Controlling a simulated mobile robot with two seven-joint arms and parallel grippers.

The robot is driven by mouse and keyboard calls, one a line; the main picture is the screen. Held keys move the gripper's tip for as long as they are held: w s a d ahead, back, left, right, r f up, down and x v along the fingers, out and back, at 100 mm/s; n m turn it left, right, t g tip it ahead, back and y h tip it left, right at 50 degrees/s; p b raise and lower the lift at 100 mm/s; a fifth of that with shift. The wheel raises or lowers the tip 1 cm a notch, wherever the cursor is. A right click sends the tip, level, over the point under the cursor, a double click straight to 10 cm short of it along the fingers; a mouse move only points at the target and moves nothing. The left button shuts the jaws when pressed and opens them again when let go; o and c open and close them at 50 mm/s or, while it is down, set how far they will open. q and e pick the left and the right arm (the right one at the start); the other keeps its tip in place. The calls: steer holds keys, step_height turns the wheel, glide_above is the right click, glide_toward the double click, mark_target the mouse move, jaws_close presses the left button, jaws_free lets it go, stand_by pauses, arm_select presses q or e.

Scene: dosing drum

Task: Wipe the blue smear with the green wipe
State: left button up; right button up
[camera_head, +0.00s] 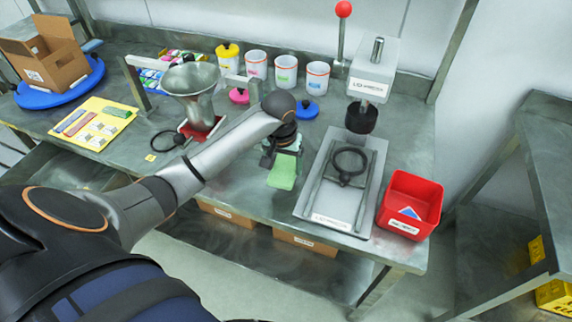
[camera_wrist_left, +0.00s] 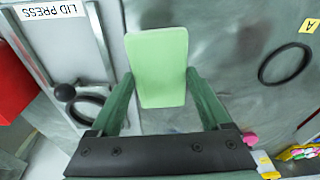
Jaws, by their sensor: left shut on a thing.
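The green wipe (camera_head: 283,172) is a flat pale-green pad at the end of my left arm, over the front middle of the bench. My left gripper (camera_head: 282,158) is shut on it. In the left wrist view the wipe (camera_wrist_left: 158,50) sits between the two dark green fingers of the gripper (camera_wrist_left: 160,85). I cannot tell whether the wipe touches the bench. I see no blue smear in either view; the arm, gripper and wipe cover part of the bench top. My right gripper is not in view.
The lid press (camera_head: 330,205) stands right of the wipe, with a red bin (camera_head: 408,190) beyond it. A metal funnel (camera_head: 192,85) stands left. White pots (camera_head: 286,72) and coloured lids line the back. A yellow mat (camera_head: 85,130) and cardboard box (camera_head: 50,58) lie far left.

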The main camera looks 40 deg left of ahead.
arm_select(q)
steer(key=shift+r, duration=1)
